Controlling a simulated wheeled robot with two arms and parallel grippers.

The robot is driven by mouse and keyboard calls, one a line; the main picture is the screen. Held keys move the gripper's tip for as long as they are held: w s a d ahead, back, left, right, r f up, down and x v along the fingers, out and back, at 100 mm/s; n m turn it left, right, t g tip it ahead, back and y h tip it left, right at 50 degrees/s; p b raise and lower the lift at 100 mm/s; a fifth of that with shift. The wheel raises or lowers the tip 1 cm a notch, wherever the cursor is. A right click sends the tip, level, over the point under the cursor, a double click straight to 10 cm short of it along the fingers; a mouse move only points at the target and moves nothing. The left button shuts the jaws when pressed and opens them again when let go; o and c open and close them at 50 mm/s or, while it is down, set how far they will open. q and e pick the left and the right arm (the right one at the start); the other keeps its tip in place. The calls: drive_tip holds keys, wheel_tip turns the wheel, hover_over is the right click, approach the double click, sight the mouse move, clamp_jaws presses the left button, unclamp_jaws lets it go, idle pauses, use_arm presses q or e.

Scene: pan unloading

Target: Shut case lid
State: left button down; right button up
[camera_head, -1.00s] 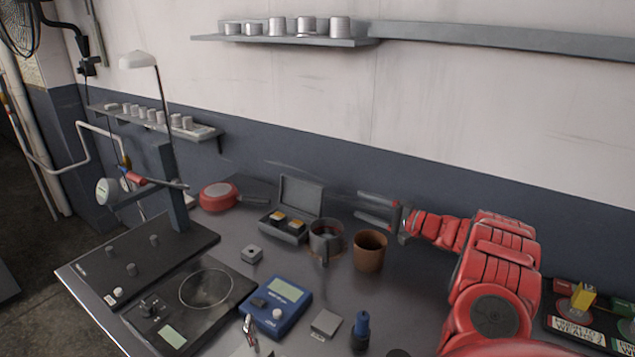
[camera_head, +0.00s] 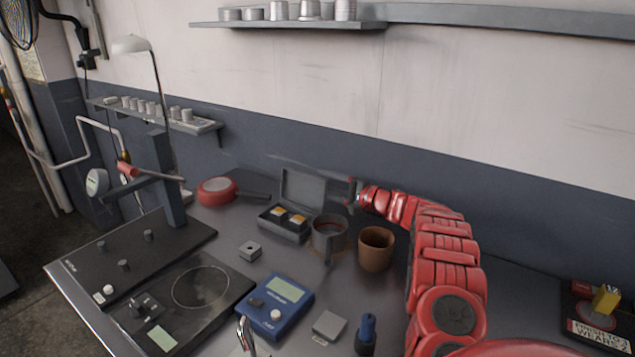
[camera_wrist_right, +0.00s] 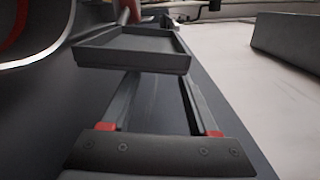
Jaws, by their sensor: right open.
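The dark grey case (camera_head: 270,228) stands open on the table, and its lid (camera_head: 303,188) is upright at the back. Two blocks with yellow-orange tops (camera_head: 288,217) sit in its compartments. My right gripper (camera_head: 338,187) is behind and to the right of the lid, its fingers partly hidden by the lid. In the right wrist view its two fingers (camera_wrist_right: 168,103) are apart with nothing between them, and the tray-like lid (camera_wrist_right: 135,50) is just beyond their tips. I cannot tell whether they touch. My left gripper is not in view.
A dark metal pot (camera_head: 328,233) and a brown cup (camera_head: 375,249) stand right of the case, below my right arm. A red pan (camera_head: 216,191) is to the left.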

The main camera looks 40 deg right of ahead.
drive_tip(key=shift+x, duration=1.2)
drive_tip(key=shift+w+a+b, duration=0.1)
drive_tip(key=shift+w+b, duration=0.2)
drive_tip(key=shift+w, duration=0.05)
clamp_jaws()
idle(0.4)
